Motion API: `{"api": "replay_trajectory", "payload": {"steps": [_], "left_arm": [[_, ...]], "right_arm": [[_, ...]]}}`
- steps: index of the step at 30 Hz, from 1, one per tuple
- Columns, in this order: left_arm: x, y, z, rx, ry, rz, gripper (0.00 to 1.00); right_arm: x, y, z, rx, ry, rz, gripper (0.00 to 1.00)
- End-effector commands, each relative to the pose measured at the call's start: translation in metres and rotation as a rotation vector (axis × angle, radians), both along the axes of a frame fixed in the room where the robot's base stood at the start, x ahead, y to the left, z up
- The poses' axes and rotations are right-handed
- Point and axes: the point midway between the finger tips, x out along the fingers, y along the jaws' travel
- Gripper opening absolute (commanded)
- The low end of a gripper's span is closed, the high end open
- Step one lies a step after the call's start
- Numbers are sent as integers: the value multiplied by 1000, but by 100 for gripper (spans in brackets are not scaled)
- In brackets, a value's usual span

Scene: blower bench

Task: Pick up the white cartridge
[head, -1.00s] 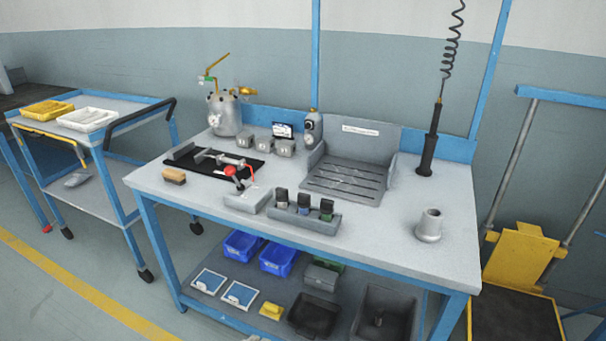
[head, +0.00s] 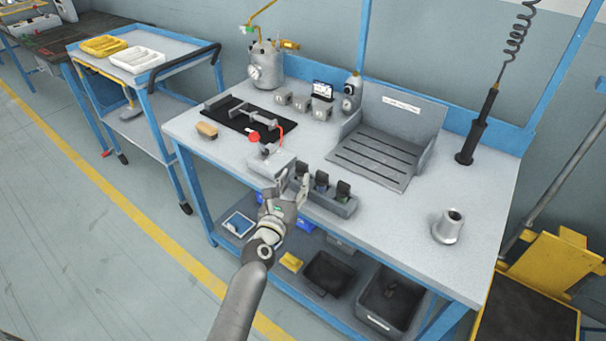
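A grey rack (head: 338,205) near the front edge of the bench holds three dark-topped cartridges in a row. The leftmost, apparently the white cartridge (head: 301,168), is partly hidden behind my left gripper (head: 293,184). The middle one (head: 321,180) has a blue band and the right one (head: 343,189) a green band. My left gripper comes up from below with its fingers apart and nothing visible between them. It is in front of the rack's left end in the picture; I cannot tell whether it touches anything. My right gripper is out of view.
A grey block with a red-knobbed fixture (head: 268,165) stands left of the rack. A slotted grey tray (head: 380,158) is behind it. A metal cone (head: 448,227) stands at the right. The bench between rack and cone is clear.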

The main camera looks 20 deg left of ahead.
Motion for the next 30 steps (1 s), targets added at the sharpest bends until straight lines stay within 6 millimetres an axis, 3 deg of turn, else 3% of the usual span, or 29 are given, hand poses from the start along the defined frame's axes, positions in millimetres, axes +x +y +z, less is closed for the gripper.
{"api": "replay_trajectory", "payload": {"steps": [8, 18, 27, 30], "left_arm": [[19, -1, -2, 1, 0, 0, 38], [59, -3, -4, 3, 0, -1, 38], [63, -3, -3, 2, 1, -1, 38], [63, -3, -3, 3, 1, -1, 26]], "right_arm": [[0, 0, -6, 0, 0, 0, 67], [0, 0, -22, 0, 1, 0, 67], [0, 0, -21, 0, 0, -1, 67], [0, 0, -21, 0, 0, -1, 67]]}}
